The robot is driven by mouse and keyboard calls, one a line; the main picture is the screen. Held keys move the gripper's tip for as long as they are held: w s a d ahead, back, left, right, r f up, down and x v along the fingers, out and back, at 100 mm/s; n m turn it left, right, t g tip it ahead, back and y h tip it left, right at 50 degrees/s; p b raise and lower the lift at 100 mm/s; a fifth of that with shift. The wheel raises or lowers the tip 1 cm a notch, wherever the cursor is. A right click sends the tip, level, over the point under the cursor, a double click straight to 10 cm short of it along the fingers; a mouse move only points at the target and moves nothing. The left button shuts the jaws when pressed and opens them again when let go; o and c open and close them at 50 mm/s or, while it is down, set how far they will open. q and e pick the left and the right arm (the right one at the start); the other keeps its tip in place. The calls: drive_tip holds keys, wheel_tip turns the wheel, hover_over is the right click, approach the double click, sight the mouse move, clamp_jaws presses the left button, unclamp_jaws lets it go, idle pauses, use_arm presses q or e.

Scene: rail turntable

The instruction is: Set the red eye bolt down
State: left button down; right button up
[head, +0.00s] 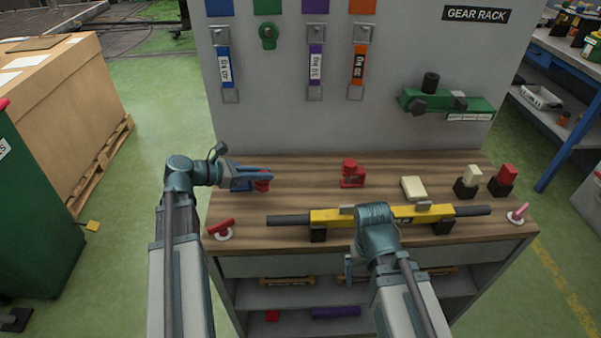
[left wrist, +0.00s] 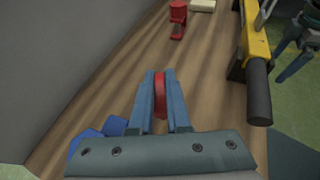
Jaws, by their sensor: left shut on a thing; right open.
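The red eye bolt (head: 262,186) is between the jaws of my left gripper (head: 268,175), over the back left of the wooden bench. In the left wrist view its red ring shows edge-on (left wrist: 160,96), pinched between the two blue fingers (left wrist: 160,85). The fingers hide much of it, and I cannot tell whether it touches the bench. My right gripper (head: 372,235) is at the bench's front edge by the yellow bar, open and apart from the bolt; its fingers are mostly hidden.
A blue object (left wrist: 112,127) lies beside my left gripper. A red clamp-like part (head: 352,177) and a cream block (head: 413,188) stand behind the yellow bar (head: 405,213). A red handle (head: 221,227) lies at front left. Bare wood (head: 310,185) shows right of my left gripper. A grey panel rises behind.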

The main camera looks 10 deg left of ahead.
use_arm(q)
drive_tip(key=w+d, duration=0.4)
drive_tip(key=w, duration=0.1)
drive_tip(key=w+d+f, duration=0.1)
drive_tip(key=w+d, duration=0.1)
drive_tip(key=w, duration=0.1)
drive_tip(key=shift+d+b, duration=0.25)
drive_tip(key=shift+b, duration=0.15)
drive_tip(key=shift+f, duration=0.1)
